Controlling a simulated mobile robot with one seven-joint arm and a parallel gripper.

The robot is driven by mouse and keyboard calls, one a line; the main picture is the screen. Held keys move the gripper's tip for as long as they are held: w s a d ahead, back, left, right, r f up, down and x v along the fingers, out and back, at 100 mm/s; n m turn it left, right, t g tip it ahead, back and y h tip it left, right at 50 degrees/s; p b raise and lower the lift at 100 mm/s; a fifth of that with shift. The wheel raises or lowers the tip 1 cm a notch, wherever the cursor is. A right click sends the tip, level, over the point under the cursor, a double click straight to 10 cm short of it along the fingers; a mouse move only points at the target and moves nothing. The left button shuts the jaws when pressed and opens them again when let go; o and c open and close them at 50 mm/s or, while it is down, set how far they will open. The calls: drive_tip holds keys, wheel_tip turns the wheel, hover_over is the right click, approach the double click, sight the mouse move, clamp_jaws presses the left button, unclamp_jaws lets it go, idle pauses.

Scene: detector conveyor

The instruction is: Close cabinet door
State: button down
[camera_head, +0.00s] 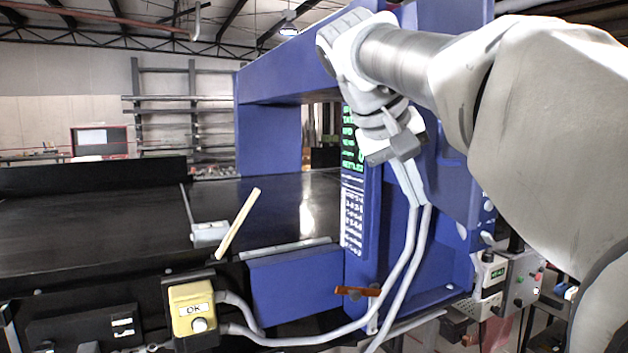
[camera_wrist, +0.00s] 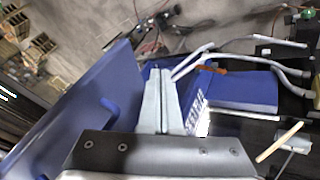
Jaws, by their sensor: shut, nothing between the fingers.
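The blue cabinet-like housing (camera_head: 268,140) is a tall frame around the conveyor. A blue panel (camera_head: 452,215) is behind and right of my gripper (camera_head: 417,196) in the head view; I cannot tell for sure if it is the cabinet door or how far it stands open. In the wrist view a large blue panel (camera_wrist: 75,120) slants along the left, with a dark blue raised part on it. My gripper (camera_wrist: 157,75) points down in the head view, with its two pale fingers together and empty. Contact with the panel cannot be told.
A black conveyor belt (camera_head: 90,220) runs through the housing. A yellow button box (camera_head: 193,309), a thin wooden stick (camera_head: 238,223) and an orange-brown piece (camera_head: 357,291) are near its front edge. Pale cables hang below my gripper. A grey control box (camera_head: 522,280) is at the lower right.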

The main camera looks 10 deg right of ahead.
sight(450, 213)
drive_tip(key=shift+w+d+f, duration=0.2)
drive_tip(key=shift+d+f, duration=0.5)
drive_tip(key=shift+d, duration=0.4)
drive_tip(key=shift+w+d+f, duration=0.25)
drive_tip(key=shift+d+f, duration=0.4)
drive_tip(key=shift+d, duration=0.45)
drive_tip(key=shift+w+d+f, duration=0.2)
drive_tip(key=shift+d+f, duration=0.5)
drive_tip(key=shift+d, duration=0.4)
drive_tip(key=shift+d, duration=0.1)
